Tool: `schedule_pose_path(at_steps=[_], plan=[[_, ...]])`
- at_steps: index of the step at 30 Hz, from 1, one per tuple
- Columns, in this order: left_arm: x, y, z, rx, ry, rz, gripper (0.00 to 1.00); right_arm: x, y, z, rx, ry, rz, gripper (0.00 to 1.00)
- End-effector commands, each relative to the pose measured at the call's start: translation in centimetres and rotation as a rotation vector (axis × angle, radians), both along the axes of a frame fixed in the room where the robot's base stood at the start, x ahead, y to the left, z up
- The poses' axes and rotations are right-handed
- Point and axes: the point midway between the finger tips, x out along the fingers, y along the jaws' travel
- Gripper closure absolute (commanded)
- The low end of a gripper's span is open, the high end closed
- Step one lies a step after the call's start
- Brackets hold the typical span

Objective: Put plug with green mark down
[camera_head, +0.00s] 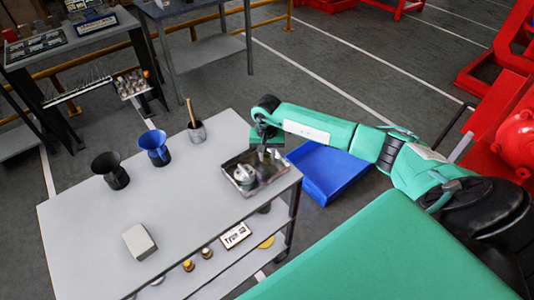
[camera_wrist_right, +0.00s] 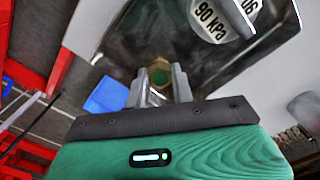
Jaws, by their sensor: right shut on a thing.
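The plug with the green mark (camera_wrist_right: 160,77) shows between the fingertips of my right gripper (camera_wrist_right: 162,86) in the right wrist view. It is small, and the fingers partly hide it. The gripper is shut on it. In the head view my right gripper (camera_head: 266,142) points down over the metal tray (camera_head: 273,181), at the right end of the grey table. The plug cannot be made out there. I cannot tell whether the plug touches the tray. My left gripper is not in view.
A round cap marked "90 kPa" (camera_wrist_right: 212,20) lies in the tray beside the gripper. On the grey table (camera_head: 190,215) stand a cup with a wooden handle (camera_head: 197,131), a blue funnel (camera_head: 155,146), a black funnel (camera_head: 110,169) and a grey block (camera_head: 139,241). A blue bin (camera_head: 328,172) is behind.

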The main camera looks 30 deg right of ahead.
Motion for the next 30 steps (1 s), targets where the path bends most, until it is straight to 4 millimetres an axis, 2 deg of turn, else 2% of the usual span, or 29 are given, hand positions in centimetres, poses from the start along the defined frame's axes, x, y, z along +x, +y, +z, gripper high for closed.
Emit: schedule_pose_path(at_steps=[2, 3, 5, 6, 17, 19, 30], plan=[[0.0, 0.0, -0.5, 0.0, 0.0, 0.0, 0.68, 0.0, 0.0, -0.4, -0.001, -0.001, 0.0, 1.0], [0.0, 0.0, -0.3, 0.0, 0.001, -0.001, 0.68, 0.0, 0.0, -0.2, 0.0, 0.0, 0.0, 0.68], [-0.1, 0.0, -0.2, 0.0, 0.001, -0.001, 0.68, 0.0, 0.0, -0.2, 0.0, 0.0, 0.0, 0.57], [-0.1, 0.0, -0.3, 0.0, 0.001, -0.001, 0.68, 0.0, 0.0, -0.2, 0.0, 0.0, 0.0, 0.54], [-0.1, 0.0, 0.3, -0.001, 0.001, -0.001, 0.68, 0.0, 0.0, 0.3, 0.001, 0.001, 0.0, 0.54], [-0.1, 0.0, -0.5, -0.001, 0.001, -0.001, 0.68, 0.1, -0.1, 0.8, 0.0, -0.004, 0.001, 0.54], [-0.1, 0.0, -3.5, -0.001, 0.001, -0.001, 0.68, 0.1, 0.0, 8.5, 0.0, -0.004, 0.001, 0.54]])
